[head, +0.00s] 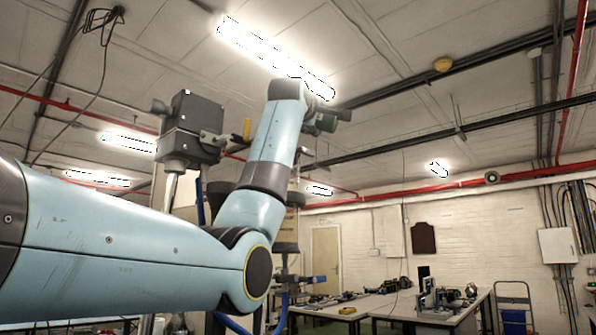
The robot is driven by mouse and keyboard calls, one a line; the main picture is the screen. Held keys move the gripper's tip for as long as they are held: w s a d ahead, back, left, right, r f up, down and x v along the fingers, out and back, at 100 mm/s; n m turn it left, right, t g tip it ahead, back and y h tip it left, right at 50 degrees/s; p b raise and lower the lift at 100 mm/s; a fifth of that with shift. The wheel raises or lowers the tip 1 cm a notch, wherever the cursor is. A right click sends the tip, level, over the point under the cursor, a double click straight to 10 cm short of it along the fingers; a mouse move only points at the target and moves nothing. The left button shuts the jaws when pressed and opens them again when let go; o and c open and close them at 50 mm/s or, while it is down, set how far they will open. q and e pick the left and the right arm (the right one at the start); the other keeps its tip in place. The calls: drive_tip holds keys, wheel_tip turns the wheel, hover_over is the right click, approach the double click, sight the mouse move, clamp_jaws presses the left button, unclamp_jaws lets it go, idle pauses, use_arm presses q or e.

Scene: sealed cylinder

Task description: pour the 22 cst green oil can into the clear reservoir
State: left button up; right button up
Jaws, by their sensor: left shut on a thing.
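My left arm comes in from the left, bends at an elbow and rises to a wrist at the upper middle. My left gripper (318,119) is at the end of this arm, small and partly hidden behind the wrist. The clear reservoir cannot be made out in this view. My right gripper is not in view.
Workbenches (385,304) with tools and parts stand at the lower right. A blue trolley (513,312) is at the far right.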

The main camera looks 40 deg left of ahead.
use_arm(q)
drive_tip(key=shift+f+n+y+b, duration=0.15)
drive_tip(key=shift+n+y+b, duration=0.3)
drive_tip(key=shift+n, duration=0.45)
drive_tip(key=shift+a+m, duration=0.1)
drive_tip(key=shift+m, duration=0.2)
idle(0.6)
